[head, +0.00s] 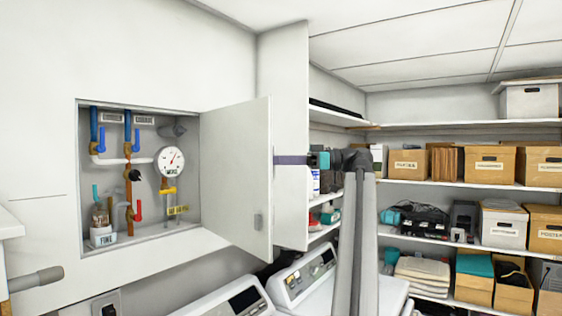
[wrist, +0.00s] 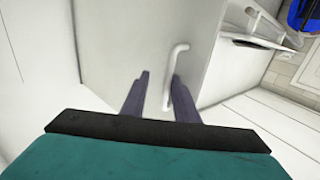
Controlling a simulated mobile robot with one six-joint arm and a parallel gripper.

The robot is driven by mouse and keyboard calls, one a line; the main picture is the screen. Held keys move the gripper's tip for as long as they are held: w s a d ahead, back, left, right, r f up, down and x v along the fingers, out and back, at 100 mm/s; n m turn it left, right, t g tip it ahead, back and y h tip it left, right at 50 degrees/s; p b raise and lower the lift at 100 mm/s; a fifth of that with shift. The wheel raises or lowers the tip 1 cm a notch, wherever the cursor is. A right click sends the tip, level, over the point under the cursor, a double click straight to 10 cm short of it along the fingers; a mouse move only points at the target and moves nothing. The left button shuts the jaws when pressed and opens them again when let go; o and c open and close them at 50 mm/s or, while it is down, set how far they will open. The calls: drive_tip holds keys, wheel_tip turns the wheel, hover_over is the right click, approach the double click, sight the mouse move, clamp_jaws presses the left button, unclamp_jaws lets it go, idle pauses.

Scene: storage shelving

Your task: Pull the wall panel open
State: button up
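The wall panel (head: 236,175) is a white door hinged at the right edge of a wall recess (head: 206,236). In the wrist view, a pale bar handle (wrist: 167,90) stands out from a white face (wrist: 120,45). My gripper (wrist: 158,80) is open, with its dark purple fingers apart. The handle lies between them, close to the right finger; I cannot tell whether they touch. In the head view, my gripper's fingers (head: 290,160) point left, their tips at the panel's free edge.
Pipes, valves and a gauge (head: 170,161) fill the recess. White machines (head: 305,275) stand below the panel. Shelves (head: 460,184) with boxes line the right side. In the wrist view, a blue thing (wrist: 303,14) shows at the upper right.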

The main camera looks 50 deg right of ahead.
drive_tip(key=shift+d, duration=0.1)
drive_tip(key=v, duration=0.7)
drive_tip(key=shift+s, duration=0.2)
drive_tip(key=shift+d, duration=0.1)
drive_tip(key=c, duration=0.6)
drive_tip(key=shift+s, duration=0.15)
clamp_jaws()
